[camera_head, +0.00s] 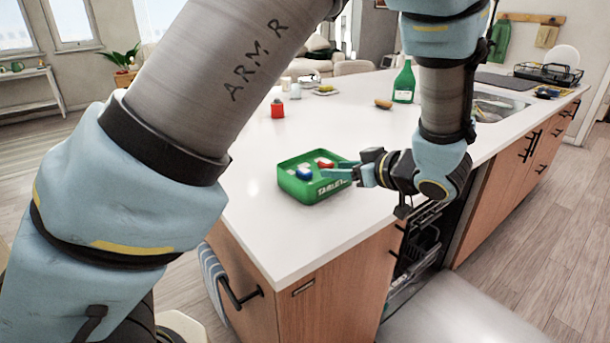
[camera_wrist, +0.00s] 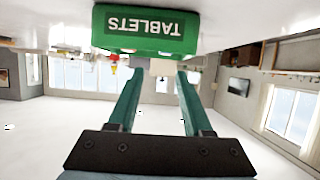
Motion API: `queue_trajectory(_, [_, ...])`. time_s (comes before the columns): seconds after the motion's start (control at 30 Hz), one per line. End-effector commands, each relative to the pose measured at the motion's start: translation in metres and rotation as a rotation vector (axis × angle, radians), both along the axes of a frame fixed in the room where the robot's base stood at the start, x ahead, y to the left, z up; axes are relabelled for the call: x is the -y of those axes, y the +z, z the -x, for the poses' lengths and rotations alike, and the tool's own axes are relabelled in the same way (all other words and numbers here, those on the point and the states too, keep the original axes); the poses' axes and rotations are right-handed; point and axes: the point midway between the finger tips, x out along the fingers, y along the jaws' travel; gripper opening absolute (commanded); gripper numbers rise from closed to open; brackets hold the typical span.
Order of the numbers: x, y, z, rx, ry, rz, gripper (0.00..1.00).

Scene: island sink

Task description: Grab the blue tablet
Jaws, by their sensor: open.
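The blue tablet (camera_head: 304,174) lies inside a green tray (camera_head: 312,194) on the white island top, toward its near left end. A red tablet (camera_head: 325,163) lies in the tray behind and to the right of it. My gripper (camera_head: 338,169) is at the tray's right side, its teal fingers reaching toward the tray. In the wrist view its two fingers (camera_wrist: 158,74) stand apart with nothing between them. The tray (camera_wrist: 112,43) shows there upside down with its "TABLETS" label; the blue tablet cannot be made out there. Whether the fingertips pass over the rim is unclear.
A red container (camera_head: 277,109) stands farther back on the counter. A green bottle (camera_head: 404,84) and a brown oval item (camera_head: 383,103) stand toward the sink (camera_head: 494,106). The counter around the tray is clear. An open dishwasher door (camera_head: 460,308) lies below the counter edge.

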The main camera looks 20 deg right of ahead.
Motion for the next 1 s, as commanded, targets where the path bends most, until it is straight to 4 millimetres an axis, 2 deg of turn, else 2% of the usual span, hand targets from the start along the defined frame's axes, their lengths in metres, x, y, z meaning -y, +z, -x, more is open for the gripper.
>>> queue_trajectory(0.1, [-0.003, -0.002, 0.003, 0.009, 0.019, -0.019, 0.5])
queue_trajectory(0.4, [-0.017, -0.018, -0.033, 0.009, 0.021, -0.018, 0.5])
queue_trajectory(0.57, [-0.02, -0.022, -0.042, 0.008, 0.02, -0.019, 0.5])
queue_trajectory(0.83, [-0.034, -0.037, -0.073, 0.009, 0.019, -0.02, 0.5])
queue_trajectory(1.0, [-0.038, -0.042, -0.083, 0.009, 0.019, -0.017, 0.5])
